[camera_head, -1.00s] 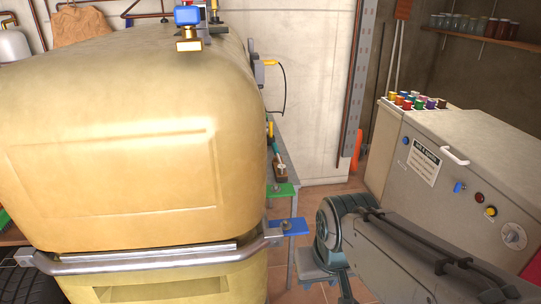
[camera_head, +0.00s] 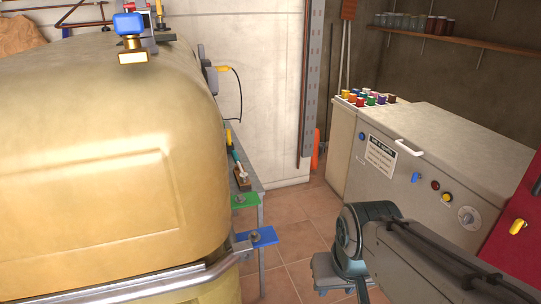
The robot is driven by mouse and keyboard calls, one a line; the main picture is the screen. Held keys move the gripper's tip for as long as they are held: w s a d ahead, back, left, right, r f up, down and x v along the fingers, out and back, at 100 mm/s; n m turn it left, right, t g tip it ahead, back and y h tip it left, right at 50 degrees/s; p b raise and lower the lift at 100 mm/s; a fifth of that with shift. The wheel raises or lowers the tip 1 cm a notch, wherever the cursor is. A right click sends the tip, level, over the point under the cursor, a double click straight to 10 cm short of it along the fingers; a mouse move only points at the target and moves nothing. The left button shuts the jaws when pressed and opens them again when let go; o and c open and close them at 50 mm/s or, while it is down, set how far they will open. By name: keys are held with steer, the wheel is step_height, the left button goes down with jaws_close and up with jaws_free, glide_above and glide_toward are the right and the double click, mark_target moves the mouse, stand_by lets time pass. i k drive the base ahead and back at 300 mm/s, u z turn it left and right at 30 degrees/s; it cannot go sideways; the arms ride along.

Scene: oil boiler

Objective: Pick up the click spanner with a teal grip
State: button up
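A tool with a teal grip (camera_head: 235,154), which appears to be the click spanner, is on the narrow bench behind the right side of the big yellow tank. It is small in view and partly hidden by the tank's edge. A brown block (camera_head: 241,182) is at its near end; I cannot tell whether they touch. My arm shows at the lower right, well to the right of and nearer than the bench. I cannot make out my gripper's fingers in this view.
The yellow tank (camera_head: 90,190) with its metal rail (camera_head: 150,285) fills the left. Green (camera_head: 244,201) and blue (camera_head: 256,237) plates stick out beside it. A grey cabinet (camera_head: 440,165) stands at the right. Tiled floor (camera_head: 290,215) lies clear between.

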mark_target(243, 176)
steer(key=z, duration=0.7)
steer(key=i, duration=3.15)
steer(key=u, duration=3.4)
steer(key=i, duration=0.55)
steer(key=u, duration=0.15)
